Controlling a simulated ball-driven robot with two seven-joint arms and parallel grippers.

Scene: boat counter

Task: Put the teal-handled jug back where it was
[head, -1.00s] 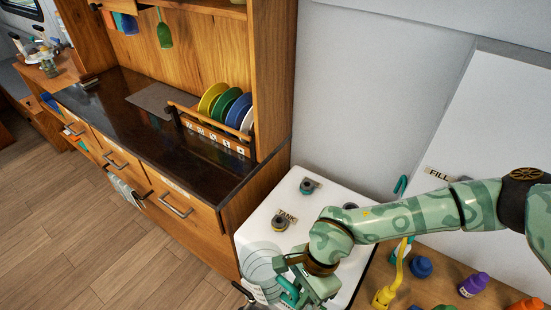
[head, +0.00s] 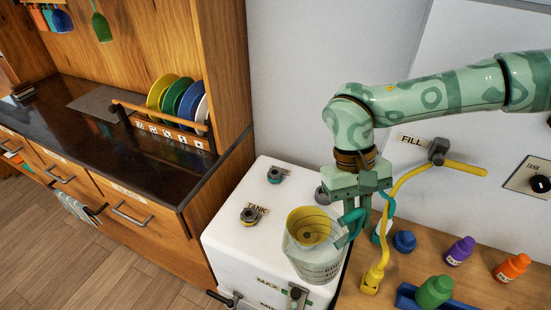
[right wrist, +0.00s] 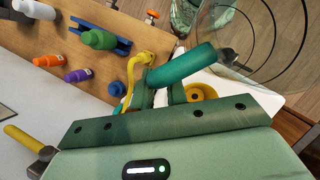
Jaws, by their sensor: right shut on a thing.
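The clear jug (head: 318,270) with printed marks is at the front right of the white tank's top (head: 225,235) in the head view. I cannot tell whether it rests there or hangs just above. My right gripper (head: 353,215) is shut on its teal handle, which shows clearly between the fingers in the right wrist view (right wrist: 180,68). A yellow round, funnel-like piece (head: 310,226) shows within the jug's outline; I cannot tell whether it is inside or behind. My left gripper is out of view.
A yellow hose (head: 393,205) rises right of the jug to a fitting under the FILL label (head: 411,140). Fittings (head: 250,215) sit on the tank. A dark counter (head: 120,155) with a plate rack lies left.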

